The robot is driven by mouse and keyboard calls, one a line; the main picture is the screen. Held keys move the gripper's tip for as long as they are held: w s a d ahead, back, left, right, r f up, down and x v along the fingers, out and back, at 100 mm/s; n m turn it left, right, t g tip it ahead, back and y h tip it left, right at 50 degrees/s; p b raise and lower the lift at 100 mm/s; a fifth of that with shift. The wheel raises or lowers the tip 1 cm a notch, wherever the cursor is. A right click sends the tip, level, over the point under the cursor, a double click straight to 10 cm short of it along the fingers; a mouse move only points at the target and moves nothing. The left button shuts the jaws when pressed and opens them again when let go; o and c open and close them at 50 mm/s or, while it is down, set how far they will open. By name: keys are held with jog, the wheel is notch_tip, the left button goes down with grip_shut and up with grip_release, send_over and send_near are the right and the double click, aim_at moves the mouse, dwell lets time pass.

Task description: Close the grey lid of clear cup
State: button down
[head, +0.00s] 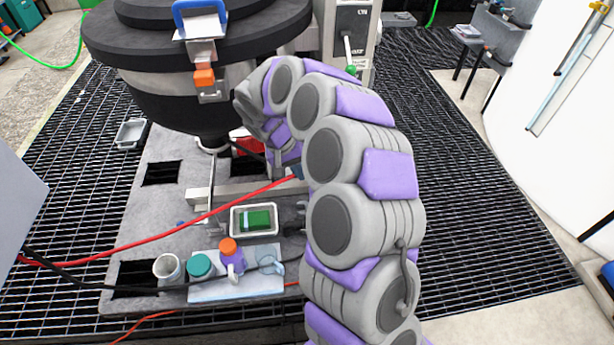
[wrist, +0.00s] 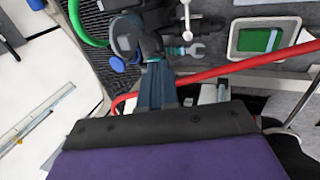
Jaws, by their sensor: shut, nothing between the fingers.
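A small clear, pale cup-like item (head: 268,265) stands at the right end of a light blue mat (head: 235,288), low in the head view. It is too small to tell whether its lid is open or shut. My gripper is mostly hidden behind my arm in the head view, below the large black vessel. In the wrist view, the black lip and purple body of my gripper (wrist: 165,122) fill the bottom. It is shut and empty, apart from the cup. I cannot make out the clear cup in the wrist view.
A grey cup (head: 168,268), a teal-lidded container (head: 200,266) and an orange-capped purple bottle (head: 232,258) stand left of the clear item. A tray with a green block (head: 256,220) lies behind. A red hose (head: 150,243) crosses the platform. The black vessel (head: 190,100) hangs above.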

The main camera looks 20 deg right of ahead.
jog(key=s+d+f+b, duration=0.1)
jog(key=d+f+b, duration=0.2)
jog(key=d+f, duration=0.4)
jog(key=shift+s+d+f, duration=0.25)
jog(key=shift+f, duration=0.45)
jog(key=shift+a+r, duration=0.1)
